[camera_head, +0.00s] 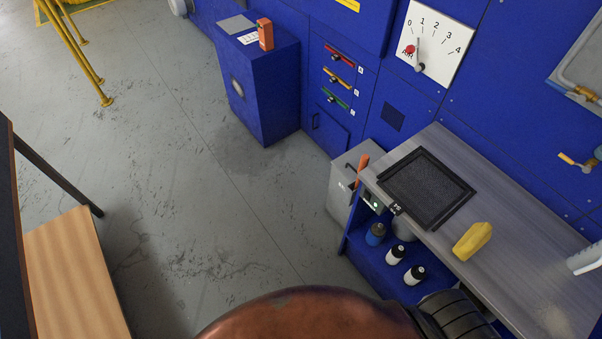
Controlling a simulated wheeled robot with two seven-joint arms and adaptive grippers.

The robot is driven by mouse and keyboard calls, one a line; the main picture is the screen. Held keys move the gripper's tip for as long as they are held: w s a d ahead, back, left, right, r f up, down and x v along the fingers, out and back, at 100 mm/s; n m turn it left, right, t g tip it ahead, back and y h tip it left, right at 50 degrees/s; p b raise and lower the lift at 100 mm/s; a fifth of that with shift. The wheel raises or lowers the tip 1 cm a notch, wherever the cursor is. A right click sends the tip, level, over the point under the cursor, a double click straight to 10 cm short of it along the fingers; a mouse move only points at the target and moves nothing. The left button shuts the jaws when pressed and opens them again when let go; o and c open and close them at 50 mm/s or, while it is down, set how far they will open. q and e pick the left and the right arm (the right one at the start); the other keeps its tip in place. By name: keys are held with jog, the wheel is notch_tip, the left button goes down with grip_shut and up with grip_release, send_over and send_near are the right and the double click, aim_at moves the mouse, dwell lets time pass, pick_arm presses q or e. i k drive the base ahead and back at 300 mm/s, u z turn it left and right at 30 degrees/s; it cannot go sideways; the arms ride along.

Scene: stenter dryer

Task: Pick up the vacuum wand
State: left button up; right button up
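An orange handle (362,162) stands upright at the grey box (343,186) beside the workbench's left end. A short black curved piece shows next to it. It may be the vacuum wand, but its lower part is hidden and I cannot tell for sure. No other wand shape is clear in view. Neither of my grippers shows. A copper-coloured rounded part with a black ribbed section fills the bottom edge, probably part of my own arm.
The workbench (505,262) holds a black mesh frame (427,187), a yellow sponge-like block (472,241) and a white spray bottle (585,258). Bottles stand on the blue shelf below. A blue cabinet (265,85) carries an orange device (265,34). A wooden table (75,280) stands left; grey floor between is clear.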

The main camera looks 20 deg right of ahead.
aim_at(364, 162)
jog(key=u, duration=0.6)
jog(key=i, duration=1.15)
jog(key=z, duration=2.6)
